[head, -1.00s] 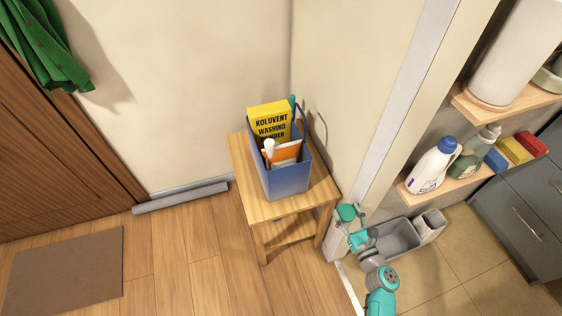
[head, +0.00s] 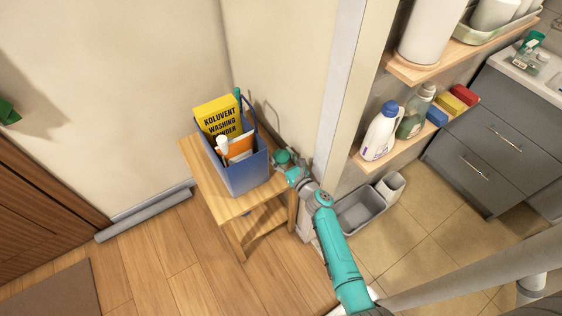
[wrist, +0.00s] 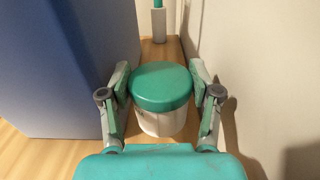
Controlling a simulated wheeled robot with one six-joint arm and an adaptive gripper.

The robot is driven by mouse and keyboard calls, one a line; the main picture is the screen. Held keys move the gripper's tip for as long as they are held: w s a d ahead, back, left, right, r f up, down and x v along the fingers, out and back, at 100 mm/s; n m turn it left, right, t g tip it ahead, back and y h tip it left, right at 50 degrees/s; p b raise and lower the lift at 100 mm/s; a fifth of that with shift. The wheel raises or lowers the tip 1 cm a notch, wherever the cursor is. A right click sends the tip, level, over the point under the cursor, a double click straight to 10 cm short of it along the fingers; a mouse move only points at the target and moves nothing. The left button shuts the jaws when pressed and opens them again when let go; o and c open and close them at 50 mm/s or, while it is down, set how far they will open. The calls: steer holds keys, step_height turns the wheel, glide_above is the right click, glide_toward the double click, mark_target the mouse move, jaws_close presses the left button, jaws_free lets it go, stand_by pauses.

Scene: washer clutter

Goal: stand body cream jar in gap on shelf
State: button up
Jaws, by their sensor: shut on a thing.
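The body cream jar (wrist: 160,118) has a white body and a flat green lid. In the wrist view it is upright between the two fingers of my gripper (wrist: 163,92), which is shut on it. In the head view my gripper (head: 287,165) is at the right side of the small wooden table, beside the blue caddy; the jar's green lid (head: 281,157) shows there. I cannot tell whether the jar's base touches the tabletop. The lower shelf (head: 372,163) is to the right, past the wall edge. The upper shelf (head: 410,75) is above it.
The blue caddy (head: 246,177) holds a yellow washing powder box (head: 220,119) and bottles. The lower shelf bears a white detergent bottle (head: 380,133), a green bottle (head: 415,112) and coloured blocks (head: 450,104). A grey bin (head: 362,211) is below. The wall end (head: 338,85) stands between table and shelves.

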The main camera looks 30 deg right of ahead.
mark_target(286, 167)
steer(key=shift+w, duration=0.25)
steer(key=shift+f, duration=1.75)
steer(key=shift+f, duration=0.1)
steer(key=o, duration=1.1)
steer(key=shift+c, duration=0.2)
